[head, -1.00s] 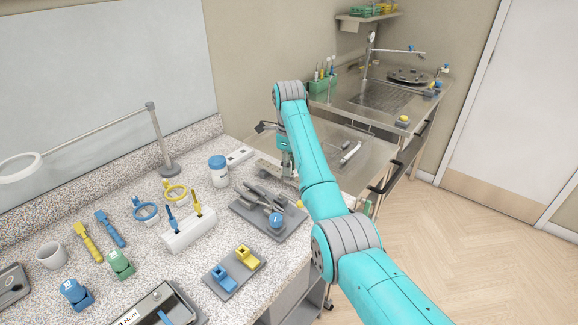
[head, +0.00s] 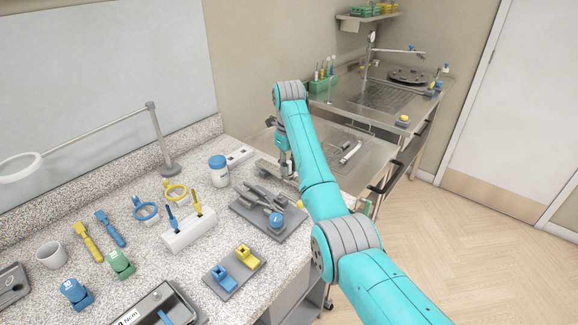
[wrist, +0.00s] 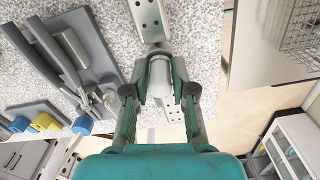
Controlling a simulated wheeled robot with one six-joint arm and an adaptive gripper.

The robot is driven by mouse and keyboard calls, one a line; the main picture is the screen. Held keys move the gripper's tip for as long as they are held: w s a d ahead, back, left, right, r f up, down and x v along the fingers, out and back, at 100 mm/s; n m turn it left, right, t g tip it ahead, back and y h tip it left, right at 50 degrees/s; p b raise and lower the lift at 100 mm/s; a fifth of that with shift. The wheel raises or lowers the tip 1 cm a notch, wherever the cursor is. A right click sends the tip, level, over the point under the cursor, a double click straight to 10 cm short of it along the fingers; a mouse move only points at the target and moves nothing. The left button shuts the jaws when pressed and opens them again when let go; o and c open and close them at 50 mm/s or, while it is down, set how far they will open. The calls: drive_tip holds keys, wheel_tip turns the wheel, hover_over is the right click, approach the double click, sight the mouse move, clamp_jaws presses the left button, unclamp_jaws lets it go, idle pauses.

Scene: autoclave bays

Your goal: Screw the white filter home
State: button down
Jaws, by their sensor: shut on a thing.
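In the wrist view my gripper (wrist: 160,88) is shut on a pale white cylinder, the white filter (wrist: 158,76), with a green-lined finger on each side. The filter's far end meets a grey metal part at a perforated metal bracket (wrist: 146,18). How far it is seated, and its thread, cannot be seen. In the head view my gripper (head: 283,160) points down at the bracket (head: 268,170) by the counter's right edge. The filter is not distinguishable there.
A white jar with a blue lid (head: 218,170) stands behind the board. A steel sink bench (head: 385,98) is at the back right. Open floor (head: 470,240) lies right.

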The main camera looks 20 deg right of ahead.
drive_tip(key=shift+a+m, duration=0.1)
drive_tip(key=shift+m, duration=1.6)
drive_tip(key=c, duration=1.2)
unclamp_jaws()
drive_tip(key=shift+o, duration=0.2)
